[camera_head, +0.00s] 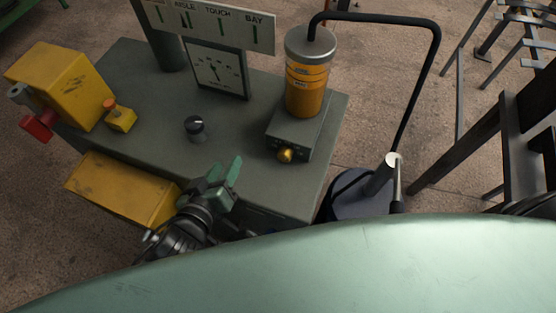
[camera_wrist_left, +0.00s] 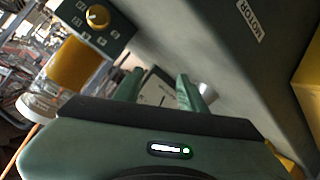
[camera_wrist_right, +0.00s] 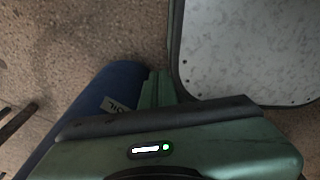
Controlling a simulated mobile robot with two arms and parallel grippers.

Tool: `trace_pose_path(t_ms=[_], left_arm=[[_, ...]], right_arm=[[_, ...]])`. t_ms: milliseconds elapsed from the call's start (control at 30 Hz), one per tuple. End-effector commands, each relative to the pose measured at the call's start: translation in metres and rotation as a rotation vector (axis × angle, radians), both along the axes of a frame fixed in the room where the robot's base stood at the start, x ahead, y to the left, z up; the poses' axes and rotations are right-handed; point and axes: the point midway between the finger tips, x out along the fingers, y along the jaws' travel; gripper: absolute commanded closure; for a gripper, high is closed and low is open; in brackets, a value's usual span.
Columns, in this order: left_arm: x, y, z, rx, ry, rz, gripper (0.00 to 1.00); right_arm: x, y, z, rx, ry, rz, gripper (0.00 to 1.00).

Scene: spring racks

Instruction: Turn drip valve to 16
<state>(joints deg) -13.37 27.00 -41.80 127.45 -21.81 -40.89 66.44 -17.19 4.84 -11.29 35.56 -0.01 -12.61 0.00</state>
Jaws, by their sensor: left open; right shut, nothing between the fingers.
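The drip valve's brass knob (camera_head: 286,155) is on the front of a grey block under the amber oil reservoir (camera_head: 306,85). In the left wrist view the knob (camera_wrist_left: 97,17) is at the upper left, with small marks around it too small to read surely. My left gripper (camera_head: 226,170) is open and empty, to the left of the knob and apart from it. Its fingers (camera_wrist_left: 158,88) frame the gauge behind. My right gripper (camera_wrist_right: 155,88) is shut and empty beside a blue cylinder marked OIL (camera_wrist_right: 88,110); it is not seen in the head view.
A black dial knob (camera_head: 195,127) and a gauge (camera_head: 217,70) are on the grey bench (camera_head: 150,105). Yellow housings (camera_head: 120,190) stand at the left. A black hose (camera_head: 420,85) arches from the reservoir to a dark can (camera_head: 360,200). A pale green surface fills the foreground.

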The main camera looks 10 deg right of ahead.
Motion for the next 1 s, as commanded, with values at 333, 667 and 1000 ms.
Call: trace_pose_path(t_ms=[333,667,1000], left_arm=[[-0.046,-0.067,-0.005,-0.303,0.017,-0.254,0.59],[-0.022,-0.099,-0.016,-0.321,0.027,-0.266,0.59],[0.0,-0.124,-0.027,-0.321,0.029,-0.266,0.59]], right_arm=[[0.0,0.01,0.0,0.012,0.001,0.001,1.0],[0.0,0.009,0.009,0.011,0.001,0.002,1.0],[0.0,0.003,0.013,0.003,0.001,0.002,1.0]])
